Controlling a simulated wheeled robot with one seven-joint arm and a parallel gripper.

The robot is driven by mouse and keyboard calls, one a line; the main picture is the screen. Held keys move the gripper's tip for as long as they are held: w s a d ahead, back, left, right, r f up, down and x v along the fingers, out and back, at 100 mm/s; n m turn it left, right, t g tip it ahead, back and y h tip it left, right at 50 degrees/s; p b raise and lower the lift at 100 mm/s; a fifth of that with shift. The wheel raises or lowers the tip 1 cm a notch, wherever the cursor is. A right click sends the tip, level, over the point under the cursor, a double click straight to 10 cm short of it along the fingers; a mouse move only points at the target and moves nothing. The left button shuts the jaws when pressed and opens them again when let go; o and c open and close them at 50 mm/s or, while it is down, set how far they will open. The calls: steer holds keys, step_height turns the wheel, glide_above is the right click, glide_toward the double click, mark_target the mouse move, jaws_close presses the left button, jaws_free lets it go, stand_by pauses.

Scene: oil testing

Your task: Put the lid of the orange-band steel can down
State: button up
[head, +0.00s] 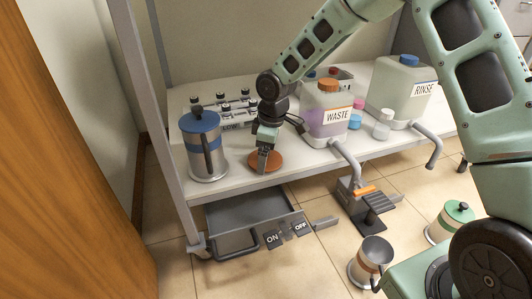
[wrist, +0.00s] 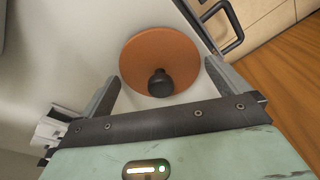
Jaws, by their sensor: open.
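The orange lid (head: 270,162) lies on the white bench top near its front edge, between the blue-lidded can and the WASTE jug. In the wrist view the lid (wrist: 150,50) is a flat orange disc with a black knob. My gripper (head: 264,168) is low over the lid. In the wrist view its two open fingers (wrist: 162,88) stand apart on either side of the knob, with clear gaps. The orange-band steel can (head: 369,260) stands low at the front, beside my base, with its top open.
A blue-lidded steel can (head: 205,150) stands to the left. Several small bottles (head: 235,108) are behind. The WASTE jug (head: 327,115) and RINSE jug (head: 402,88) stand to the right. A grey open drawer (head: 238,212) is below. A green-lidded can (head: 452,218) is at right.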

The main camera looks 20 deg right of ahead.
mark_target(271, 159)
step_height(271, 159, up, 11)
steer(key=d+p, duration=0.1)
steer(key=p, duration=0.6)
steer(key=s+a+r+m, duration=0.1)
steer(key=s+a+r, duration=0.3)
steer(key=s, duration=0.5)
steer(key=s+a+r+m, duration=0.1)
steer(key=s+a+r, duration=0.3)
steer(key=s, duration=0.5)
steer(key=s+r+m, duration=0.2)
steer(key=s, duration=1.3)
steer(key=shift+s+d+g+h, duration=0.25)
steer(key=shift+d+g+h, duration=0.05)
steer(key=shift+g, duration=0.1)
